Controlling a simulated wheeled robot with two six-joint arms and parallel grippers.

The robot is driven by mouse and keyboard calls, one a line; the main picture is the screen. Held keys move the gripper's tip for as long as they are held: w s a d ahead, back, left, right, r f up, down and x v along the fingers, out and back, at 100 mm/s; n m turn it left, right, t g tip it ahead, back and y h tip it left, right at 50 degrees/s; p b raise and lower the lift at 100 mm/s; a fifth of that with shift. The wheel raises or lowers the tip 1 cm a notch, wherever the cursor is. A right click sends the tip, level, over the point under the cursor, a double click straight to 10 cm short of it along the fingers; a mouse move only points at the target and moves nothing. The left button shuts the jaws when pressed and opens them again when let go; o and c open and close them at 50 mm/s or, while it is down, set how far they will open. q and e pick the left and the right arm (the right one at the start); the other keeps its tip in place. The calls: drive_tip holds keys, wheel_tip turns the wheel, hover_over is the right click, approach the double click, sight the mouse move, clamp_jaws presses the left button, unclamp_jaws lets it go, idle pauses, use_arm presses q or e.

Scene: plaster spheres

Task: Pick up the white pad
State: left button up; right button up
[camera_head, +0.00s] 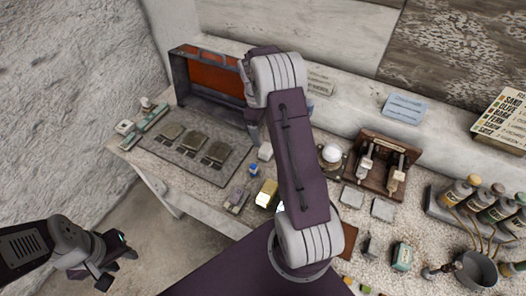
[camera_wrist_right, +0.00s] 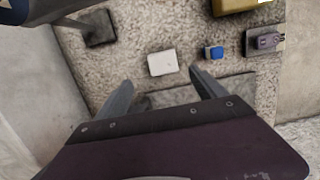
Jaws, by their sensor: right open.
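The white pad (camera_wrist_right: 163,62) is a small pale block lying flat on the speckled table top in the right wrist view. It also shows in the head view (camera_head: 265,152), just left of my right arm. My right gripper (camera_wrist_right: 161,80) is open and empty. In the right wrist view its two fingers point toward the pad, which appears just beyond and between the fingertips, with no contact visible. In the head view the right gripper is mostly hidden by its own arm. My left gripper (camera_head: 118,262) hangs low at the left, away from the table; its jaws are unclear.
A small blue block (camera_wrist_right: 214,52) lies right of the pad, with a grey tool (camera_wrist_right: 264,40) beyond it. A gold block (camera_head: 267,192) is nearby. A dark mat (camera_head: 180,168) with several grey-green blocks and an upright orange-panelled case (camera_head: 209,72) stand left and behind.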

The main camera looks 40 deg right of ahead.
sight(266, 148)
drive_tip(key=f, duration=0.3)
drive_tip(key=s+f, duration=0.1)
drive_tip(key=f, duration=0.1)
drive_tip(key=s+f+p, duration=0.1)
drive_tip(key=f, duration=0.2)
drive_tip(key=shift+d+f, duration=0.1)
drive_tip(key=shift+f, duration=0.2)
drive_tip(key=c, duration=1.4)
